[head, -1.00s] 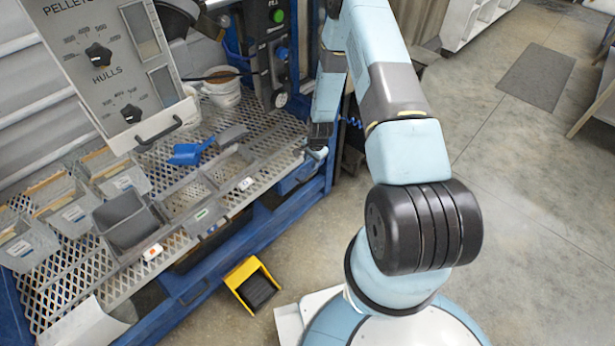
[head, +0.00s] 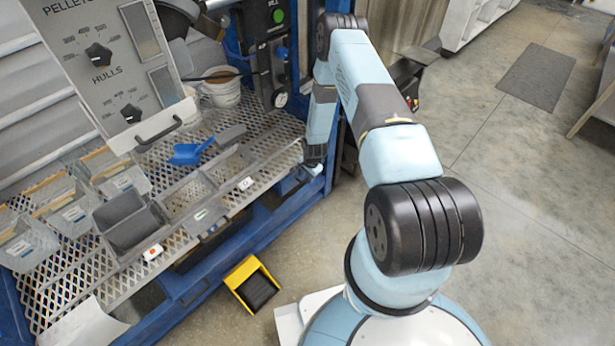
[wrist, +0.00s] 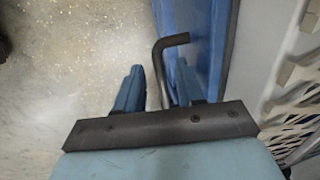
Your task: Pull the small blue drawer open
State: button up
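In the wrist view the blue drawer's front (wrist: 200,55) shows as a blue panel right of centre. A grey bent-rod handle (wrist: 160,70) stands out from it. My gripper (wrist: 152,82) has its two blue fingers on either side of this rod, one of them between the rod and the panel. A gap shows between the rod and the left finger; the right finger is close to the rod, and I cannot tell whether it touches. In the head view my gripper (head: 311,168) points down at the bench's front right edge; the drawer is hard to make out there.
A mesh-topped blue bench (head: 262,140) holds grey bins (head: 125,220), a blue scoop (head: 190,152) and a control panel (head: 105,60). A yellow bin (head: 250,284) sits on the floor before it. The floor to the right of my arm is largely clear.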

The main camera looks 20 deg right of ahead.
jog(key=shift+c, duration=0.5)
grip_shut()
